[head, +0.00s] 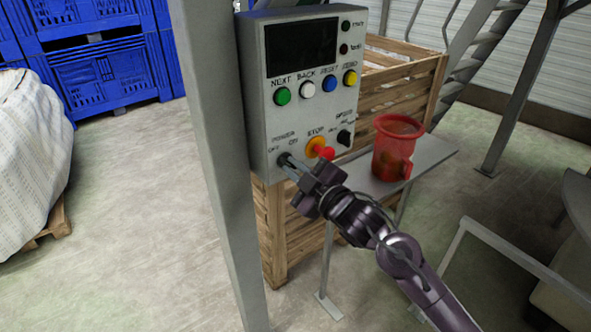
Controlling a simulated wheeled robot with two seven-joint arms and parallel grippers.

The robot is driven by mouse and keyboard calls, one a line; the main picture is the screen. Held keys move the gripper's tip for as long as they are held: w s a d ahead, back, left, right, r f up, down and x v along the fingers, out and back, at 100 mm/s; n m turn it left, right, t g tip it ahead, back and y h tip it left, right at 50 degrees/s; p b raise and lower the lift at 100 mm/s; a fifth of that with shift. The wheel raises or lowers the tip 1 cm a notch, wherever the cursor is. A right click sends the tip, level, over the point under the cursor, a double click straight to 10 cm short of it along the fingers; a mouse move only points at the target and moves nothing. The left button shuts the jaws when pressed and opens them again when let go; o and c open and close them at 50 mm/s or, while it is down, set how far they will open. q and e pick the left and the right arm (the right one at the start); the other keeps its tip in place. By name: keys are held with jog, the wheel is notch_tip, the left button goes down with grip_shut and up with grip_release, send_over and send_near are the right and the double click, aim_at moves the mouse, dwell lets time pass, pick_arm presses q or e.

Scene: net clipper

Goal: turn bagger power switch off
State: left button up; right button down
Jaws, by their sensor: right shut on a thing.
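The bagger control box (259,130) is a grey panel with a dark screen, mounted on a metal post. Its power switch (283,158) is a small dark knob at the lower left, under the word POWER and the OFF and ON labels. My right gripper (289,167) is at the switch, with its fingers shut on the knob and covering part of it. Which way the knob points is too small to tell. My left gripper is not in view.
A red stop button (325,153) sits just right of my gripper. Green, white, blue and yellow buttons are above. A red jug (395,150) stands on a grey shelf (432,152) to the right. A wooden crate (270,225) is behind. The grey post (212,150) stands left.

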jog(key=c, duration=1.5)
grip_release()
jog(key=shift+s+d+f, duration=0.1)
jog(key=shift+s+d, duration=0.15)
jog(key=b+v, duration=0.1)
jog(key=v, duration=0.6)
jog(key=shift+b, duration=0.3)
